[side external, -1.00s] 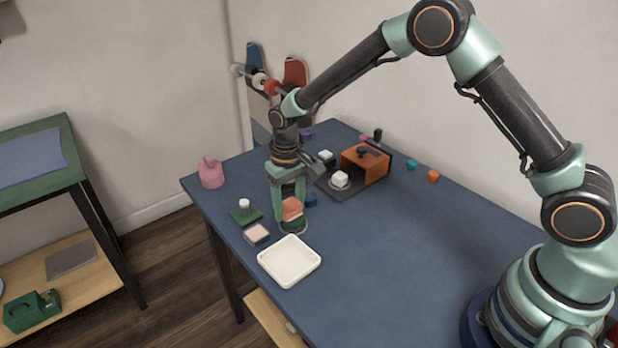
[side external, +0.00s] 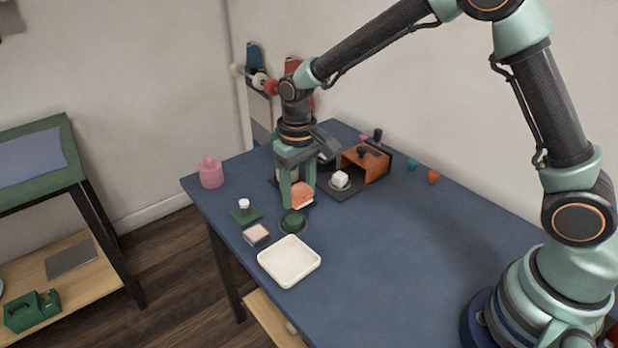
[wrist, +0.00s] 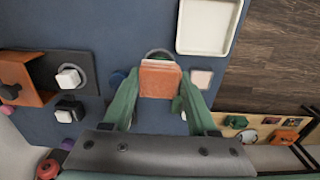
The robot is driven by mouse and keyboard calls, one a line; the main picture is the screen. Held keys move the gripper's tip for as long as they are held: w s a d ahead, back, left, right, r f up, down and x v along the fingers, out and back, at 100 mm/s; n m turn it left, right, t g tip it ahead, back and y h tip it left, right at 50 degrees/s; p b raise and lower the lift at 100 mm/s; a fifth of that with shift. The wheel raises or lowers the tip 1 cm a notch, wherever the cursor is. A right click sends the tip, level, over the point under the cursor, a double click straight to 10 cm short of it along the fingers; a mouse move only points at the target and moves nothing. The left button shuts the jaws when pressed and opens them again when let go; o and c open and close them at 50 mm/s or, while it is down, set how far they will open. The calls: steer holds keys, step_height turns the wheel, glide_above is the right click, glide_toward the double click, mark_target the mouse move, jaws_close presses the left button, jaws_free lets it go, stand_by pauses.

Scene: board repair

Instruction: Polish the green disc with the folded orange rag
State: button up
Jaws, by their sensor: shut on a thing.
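My gripper (side external: 300,200) is shut on the folded orange rag (side external: 302,194) and holds it in the air above the table. The rag also shows between the fingers in the wrist view (wrist: 159,80). The green disc (side external: 294,220) sits in a dark round holder on the table, just below and in front of the rag, apart from it. In the wrist view the rag hides the disc, and only part of the holder's rim (wrist: 158,53) shows beyond the rag.
A white tray (side external: 289,281) and a pale pink block (side external: 257,234) lie near the disc. A green base with a white knob (side external: 245,212) stands to the left. An orange box (side external: 366,164) on a dark board is behind right. The table's right middle is clear.

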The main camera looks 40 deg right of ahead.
steer(key=shift+r, duration=0.95)
